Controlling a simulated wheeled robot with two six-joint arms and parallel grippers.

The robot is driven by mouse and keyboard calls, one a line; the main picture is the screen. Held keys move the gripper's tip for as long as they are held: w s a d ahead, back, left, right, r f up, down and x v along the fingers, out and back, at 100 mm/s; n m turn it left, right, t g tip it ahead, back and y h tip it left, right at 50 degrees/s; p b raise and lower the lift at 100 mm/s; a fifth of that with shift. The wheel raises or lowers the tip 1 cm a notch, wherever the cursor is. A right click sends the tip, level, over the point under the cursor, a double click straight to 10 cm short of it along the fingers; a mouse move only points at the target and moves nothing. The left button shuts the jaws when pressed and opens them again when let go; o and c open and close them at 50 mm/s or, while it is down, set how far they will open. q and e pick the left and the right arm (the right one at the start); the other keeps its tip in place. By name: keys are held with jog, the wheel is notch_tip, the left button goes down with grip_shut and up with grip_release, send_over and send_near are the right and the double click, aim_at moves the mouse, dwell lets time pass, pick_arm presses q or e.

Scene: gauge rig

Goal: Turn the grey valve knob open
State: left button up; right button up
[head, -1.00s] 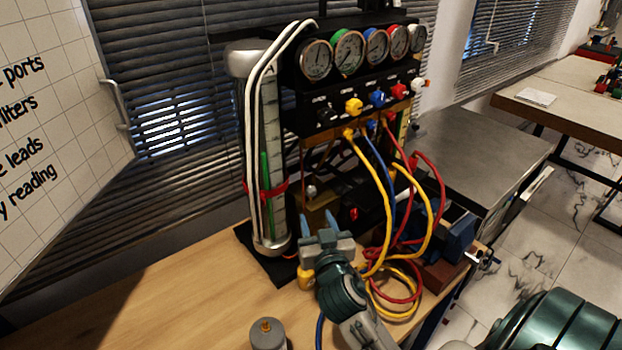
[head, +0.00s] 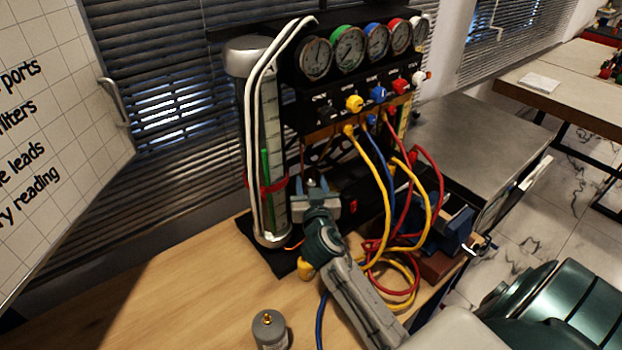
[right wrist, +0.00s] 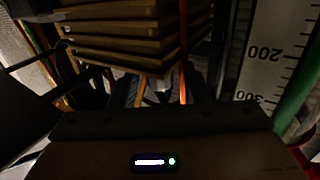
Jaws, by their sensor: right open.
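My right gripper (head: 317,185) is open, its fingers pointing at the lower part of the gauge rig, beside the clear cylinder. In the right wrist view a small pale grey piece (right wrist: 160,89) shows between the dark fingers, below brass-coloured fins; it may be the grey knob, but the view is too dark to be sure. I cannot tell whether the fingers touch it. In the head view the gripper covers that spot. On the panel above, a dark knob (head: 327,112) sits left of a yellow knob (head: 354,103). My left gripper is not in view.
A tall cylinder (head: 272,215) with white tubes stands left of the gripper. Yellow, blue and red hoses (head: 428,190) hang and coil close to my right arm. A grey canister (head: 269,330) stands at the front. The bench (head: 170,290) is clear at left.

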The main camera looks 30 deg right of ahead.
jog(key=shift+w+d, duration=0.1)
jog(key=shift+w, duration=0.15)
grip_shut()
jog(key=c, duration=0.9)
grip_release()
jog(key=shift+d+r+n+t+y+p, duration=0.1)
jog(key=shift+n+t+y+p, duration=0.5)
jog(key=shift+n+y, duration=0.65)
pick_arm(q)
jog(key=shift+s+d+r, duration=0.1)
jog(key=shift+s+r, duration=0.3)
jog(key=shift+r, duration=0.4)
pick_arm(e)
jog(key=shift+n+y, duration=0.25)
jog(key=shift+y, duration=0.7)
jog(key=o, duration=0.9)
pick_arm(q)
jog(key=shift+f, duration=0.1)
pick_arm(e)
jog(key=shift+s, duration=0.1)
